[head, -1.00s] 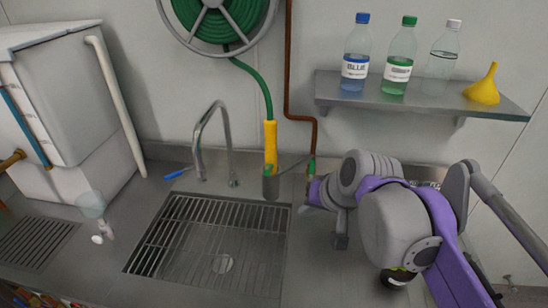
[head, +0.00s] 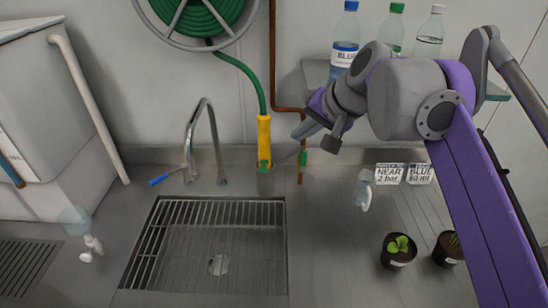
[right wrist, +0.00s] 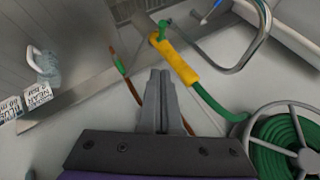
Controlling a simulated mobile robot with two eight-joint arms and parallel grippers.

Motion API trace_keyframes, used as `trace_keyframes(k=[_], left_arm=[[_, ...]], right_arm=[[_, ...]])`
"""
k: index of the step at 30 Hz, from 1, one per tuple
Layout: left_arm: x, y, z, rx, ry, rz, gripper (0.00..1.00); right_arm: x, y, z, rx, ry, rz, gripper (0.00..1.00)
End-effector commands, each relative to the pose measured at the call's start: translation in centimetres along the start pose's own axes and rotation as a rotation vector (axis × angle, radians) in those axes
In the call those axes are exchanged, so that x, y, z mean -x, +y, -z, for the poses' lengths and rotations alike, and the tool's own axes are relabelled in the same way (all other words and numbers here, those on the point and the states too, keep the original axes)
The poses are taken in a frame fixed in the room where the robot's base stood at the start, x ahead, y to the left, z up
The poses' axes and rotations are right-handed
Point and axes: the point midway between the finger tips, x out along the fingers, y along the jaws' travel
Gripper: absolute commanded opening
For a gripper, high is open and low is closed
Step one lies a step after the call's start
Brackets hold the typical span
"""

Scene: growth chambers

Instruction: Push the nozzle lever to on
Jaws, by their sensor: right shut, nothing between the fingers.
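The yellow hose nozzle (head: 264,138) hangs upright against the back wall, behind the sink, on the end of the green hose. A small green lever (head: 264,165) shows at its lower end, above a grey holder (head: 265,184). In the right wrist view, the nozzle (right wrist: 176,62) lies just right of my fingers, with the green part (right wrist: 164,28) at its far end. My right gripper (head: 298,134) is shut and empty, raised to the right of the nozzle and apart from it in the head view. The wrist view shows its closed fingers (right wrist: 161,74). My left gripper is out of view.
A brown pipe with a green valve (head: 303,158) stands just right of the nozzle. The faucet (head: 205,130) is left, above the sink grate (head: 215,245). A shelf with bottles, a clear jug (head: 363,190) and potted plants (head: 398,251) are right.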

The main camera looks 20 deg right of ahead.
Motion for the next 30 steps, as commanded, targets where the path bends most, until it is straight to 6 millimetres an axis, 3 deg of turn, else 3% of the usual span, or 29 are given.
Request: trace_keyframes(k=[7, 18, 24, 30], left_arm=[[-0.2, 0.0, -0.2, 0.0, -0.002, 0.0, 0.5], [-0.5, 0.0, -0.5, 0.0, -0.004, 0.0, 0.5], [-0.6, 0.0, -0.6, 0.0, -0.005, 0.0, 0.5], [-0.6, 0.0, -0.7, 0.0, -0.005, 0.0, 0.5]], right_arm=[[-2.5, 0.0, -0.1, 0.003, -0.002, 0.001, 0.0], [-10.3, 0.0, -0.1, 0.002, -0.002, 0.001, 0.0], [-12.1, 0.0, -2.2, 0.002, -0.002, 0.001, 0.0], [-12.8, 0.0, -2.8, 0.001, 0.0, 0.0, 0.0]])
